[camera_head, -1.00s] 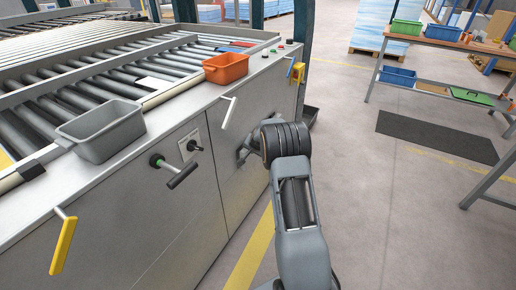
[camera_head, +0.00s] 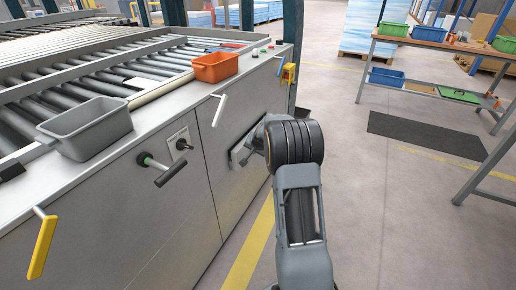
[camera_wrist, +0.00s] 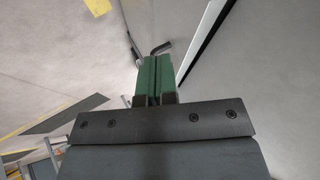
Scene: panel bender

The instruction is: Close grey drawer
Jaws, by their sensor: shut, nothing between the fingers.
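A small light-grey panel (camera_head: 239,152), which looks like the grey drawer's front, shows on the machine's side just left of my wrist. My arm covers part of it, and I cannot tell how far it stands out. In the wrist view, a pale panel edge with a dark strip (camera_wrist: 207,42) runs down to the right of my gripper; I cannot tell whether it is the drawer. My gripper (camera_wrist: 156,60) has green fingers held together with nothing between them. A dark rod-like piece (camera_wrist: 161,48) shows by the fingertips; contact is unclear. The fingertips are hidden in the head view.
The machine's side carries a white handle (camera_head: 218,110), a yellow handle (camera_head: 42,247) and a black T-handle (camera_head: 170,173). A grey bin (camera_head: 88,132) and an orange bin (camera_head: 215,68) stand on top. Open floor (camera_head: 400,220) lies to the right, before a workbench (camera_head: 440,45).

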